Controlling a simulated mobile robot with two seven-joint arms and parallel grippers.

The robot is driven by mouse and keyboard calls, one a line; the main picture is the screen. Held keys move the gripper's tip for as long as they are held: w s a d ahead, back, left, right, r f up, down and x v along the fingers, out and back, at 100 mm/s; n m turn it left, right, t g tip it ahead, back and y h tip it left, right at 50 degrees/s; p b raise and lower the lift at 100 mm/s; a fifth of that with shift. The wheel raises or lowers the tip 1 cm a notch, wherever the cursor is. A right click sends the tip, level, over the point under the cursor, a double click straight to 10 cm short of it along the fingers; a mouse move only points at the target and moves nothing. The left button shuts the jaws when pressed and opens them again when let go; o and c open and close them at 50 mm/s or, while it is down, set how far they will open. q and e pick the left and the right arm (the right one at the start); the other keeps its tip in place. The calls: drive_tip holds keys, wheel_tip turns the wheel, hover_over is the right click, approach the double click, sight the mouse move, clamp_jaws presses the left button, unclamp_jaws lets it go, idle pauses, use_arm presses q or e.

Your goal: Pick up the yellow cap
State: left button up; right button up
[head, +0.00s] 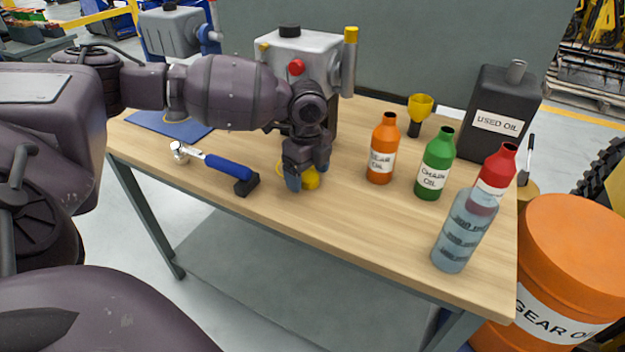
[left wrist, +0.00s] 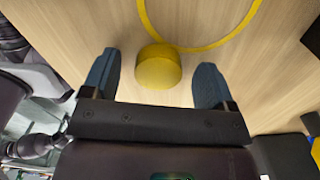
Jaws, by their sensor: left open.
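The yellow cap (head: 311,179) stands on the wooden table (head: 340,224), partly hidden behind my left gripper in the head view. In the left wrist view the cap (left wrist: 158,68) is a short yellow cylinder between the two blue fingers, with a gap on each side. My left gripper (head: 306,180) is open, its fingers low over the tabletop around the cap. The left wrist view also shows the gripper (left wrist: 157,80) with nothing gripped. My right gripper is not in view.
A yellow ring or loop (left wrist: 200,45) lies just beyond the cap. A blue-handled tool (head: 228,166) lies to the left. A grey machine (head: 325,75) stands behind.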

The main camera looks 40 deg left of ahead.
use_arm(q)
drive_tip(key=shift+c, duration=0.3)
drive_tip(key=c, duration=0.9)
drive_tip(key=shift+r, duration=0.1)
